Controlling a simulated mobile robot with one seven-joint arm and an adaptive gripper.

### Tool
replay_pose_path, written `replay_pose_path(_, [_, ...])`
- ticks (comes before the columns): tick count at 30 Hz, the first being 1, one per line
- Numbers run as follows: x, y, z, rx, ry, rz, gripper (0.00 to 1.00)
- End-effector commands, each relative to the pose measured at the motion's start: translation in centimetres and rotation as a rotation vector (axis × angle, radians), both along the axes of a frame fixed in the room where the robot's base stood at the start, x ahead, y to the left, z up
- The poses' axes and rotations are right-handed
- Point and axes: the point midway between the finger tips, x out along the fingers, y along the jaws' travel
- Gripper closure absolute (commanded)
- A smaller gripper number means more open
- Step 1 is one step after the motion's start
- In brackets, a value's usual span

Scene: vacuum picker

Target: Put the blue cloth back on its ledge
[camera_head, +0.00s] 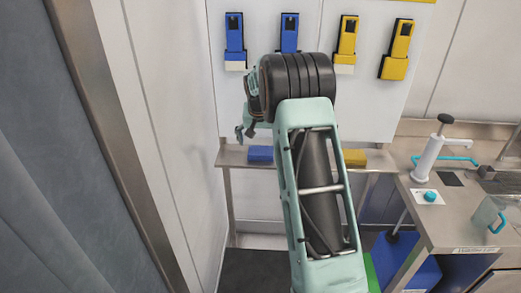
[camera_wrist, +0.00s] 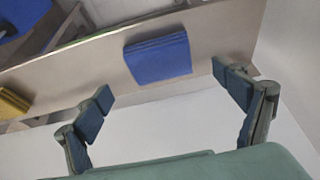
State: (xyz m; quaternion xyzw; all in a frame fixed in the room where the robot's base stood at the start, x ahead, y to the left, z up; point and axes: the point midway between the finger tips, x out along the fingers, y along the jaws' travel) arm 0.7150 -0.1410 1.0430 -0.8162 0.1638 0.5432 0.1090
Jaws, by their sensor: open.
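The blue cloth (camera_head: 260,154) is a flat folded pad lying on the left part of a narrow metal ledge (camera_head: 236,157) below the wall panel. In the wrist view the blue cloth (camera_wrist: 158,58) lies on the ledge (camera_wrist: 90,85), just beyond my fingertips. My gripper (camera_wrist: 164,84) is open and empty, its two fingers spread to either side of the cloth's near edge and apart from it. In the head view my gripper (camera_head: 245,128) is partly hidden behind my wrist, above the ledge and slightly left of the cloth.
A yellow cloth (camera_head: 354,158) lies farther right on the ledge. Blue (camera_head: 235,40) and yellow (camera_head: 396,48) holders hang on the white panel above. A side wall (camera_head: 165,120) stands close on the left. A counter with a white pump dispenser (camera_head: 430,155) is at the right.

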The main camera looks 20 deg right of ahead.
Motion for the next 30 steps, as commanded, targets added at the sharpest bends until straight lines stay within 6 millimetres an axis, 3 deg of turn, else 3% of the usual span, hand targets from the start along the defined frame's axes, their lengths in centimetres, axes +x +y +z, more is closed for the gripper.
replay_pose_path(6, [-1.5, 0.7, 3.7, 0.0, -0.002, 0.0, 0.11])
replay_pose_path(12, [-2.2, 1.0, 5.6, 0.0, 0.0, 0.0, 0.11])
replay_pose_path(30, [-2.4, 1.5, 6.2, -0.001, -0.008, 0.002, 0.11])
